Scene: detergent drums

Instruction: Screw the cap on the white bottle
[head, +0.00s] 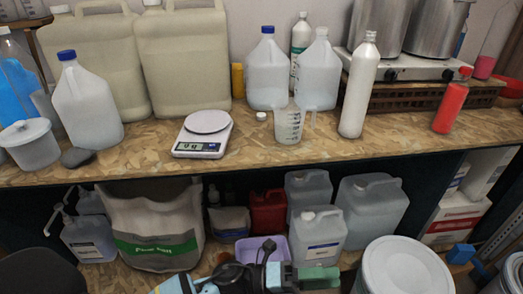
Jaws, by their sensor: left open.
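The tall white bottle (360,88) stands upright on the wooden bench, right of centre. Its top is narrow and white; I cannot tell whether a cap sits on it. A small white cap (262,116) lies on the bench left of the measuring jug, apart from the bottle. My left gripper (251,264), black and light blue, is low at the bottom edge, in front of the lower shelf and well below the bench top. It is open, and I see nothing held in it. My right gripper is not in view.
A clear measuring jug (289,124) stands between cap and bottle. A kitchen scale (205,134) is to the left, a red bottle (451,103) to the right. Translucent jugs (268,72) stand behind. The bench front is mostly clear. A white drum (405,268) stands below.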

